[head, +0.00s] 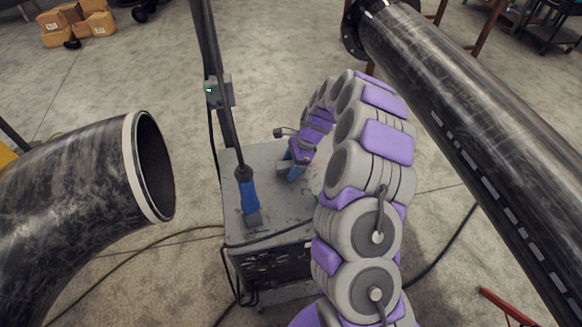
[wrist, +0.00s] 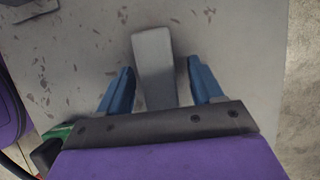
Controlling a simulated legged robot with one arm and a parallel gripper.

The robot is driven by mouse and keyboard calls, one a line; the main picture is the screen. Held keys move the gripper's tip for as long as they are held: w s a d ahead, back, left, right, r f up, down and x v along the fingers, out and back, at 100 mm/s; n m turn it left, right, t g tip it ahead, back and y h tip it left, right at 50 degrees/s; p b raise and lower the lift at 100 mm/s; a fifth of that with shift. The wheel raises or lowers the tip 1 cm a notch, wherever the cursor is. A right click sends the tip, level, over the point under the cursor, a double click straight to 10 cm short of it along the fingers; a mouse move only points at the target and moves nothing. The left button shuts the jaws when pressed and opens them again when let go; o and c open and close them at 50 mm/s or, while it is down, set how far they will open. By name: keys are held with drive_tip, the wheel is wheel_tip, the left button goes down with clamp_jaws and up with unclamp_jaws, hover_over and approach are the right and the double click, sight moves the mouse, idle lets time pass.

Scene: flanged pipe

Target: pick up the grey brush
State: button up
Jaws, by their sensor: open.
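The grey brush (wrist: 153,60) appears in the wrist view as a plain grey block lying on the grey cart top (wrist: 235,50). My gripper (wrist: 161,68) is open, with one blue finger on each side of the brush. Gaps show between the brush and both fingers, with the wider gap at the far end on the right. The brush's near end meets the gripper's dark palm edge in the picture; I cannot tell if they touch. In the head view my gripper (head: 293,168) is over the cart top (head: 285,215), and I cannot make out the brush there.
A blue-handled tool (head: 249,195) stands on the cart's left side, by an upright post (head: 215,60) with a small box. A large black pipe elbow (head: 80,190) is at left, and a long flanged pipe (head: 480,110) at right. Cables lie on the floor.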

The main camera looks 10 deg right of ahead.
sight(291, 163)
drive_tip(key=shift+f, duration=0.15)
idle(0.4)
drive_tip(key=c, duration=1.1)
wheel_tip(291, 163, up, 11)
drive_tip(key=shift+f+p, duration=0.2)
drive_tip(key=shift+p, duration=0.7)
